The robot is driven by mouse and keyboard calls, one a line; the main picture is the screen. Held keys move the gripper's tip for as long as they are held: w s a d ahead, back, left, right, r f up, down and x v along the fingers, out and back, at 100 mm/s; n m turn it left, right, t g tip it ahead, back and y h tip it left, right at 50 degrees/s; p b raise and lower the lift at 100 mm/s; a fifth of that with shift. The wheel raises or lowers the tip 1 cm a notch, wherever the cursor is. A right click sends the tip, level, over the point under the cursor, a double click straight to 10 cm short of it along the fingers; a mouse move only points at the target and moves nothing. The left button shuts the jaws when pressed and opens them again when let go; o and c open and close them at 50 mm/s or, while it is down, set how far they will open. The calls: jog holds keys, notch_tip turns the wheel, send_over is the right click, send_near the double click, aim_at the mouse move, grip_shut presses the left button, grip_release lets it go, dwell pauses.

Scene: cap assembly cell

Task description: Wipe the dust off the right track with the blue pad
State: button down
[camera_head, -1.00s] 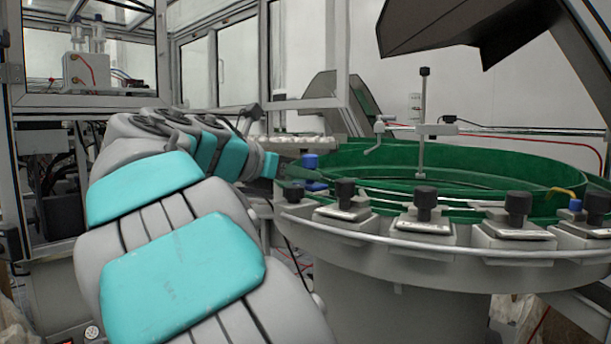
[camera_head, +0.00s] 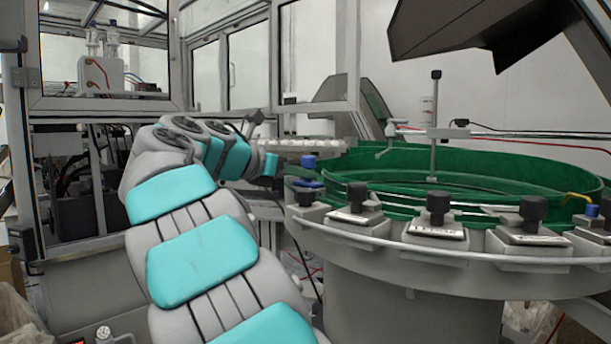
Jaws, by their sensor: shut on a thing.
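My arm reaches up from the bottom of the view, bends at the left, and its wrist ends just left of the green bowl. A pale track (camera_head: 300,147) with a row of white caps runs behind my wrist toward the bowl's left rim. I cannot tell whether it is the right track, and it is too small to show dust.
A large green feeder bowl (camera_head: 480,160) fills the right, with several black knobs along its grey rim. A dark hopper (camera_head: 470,30) hangs above. A glazed frame cabinet (camera_head: 105,75) stands at left, close to my arm.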

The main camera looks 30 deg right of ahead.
jog(key=shift+w+f, duration=0.15)
jog(key=shift+w, duration=0.25)
jog(key=shift+r, duration=3.1)
jog(key=shift+s, duration=0.1)
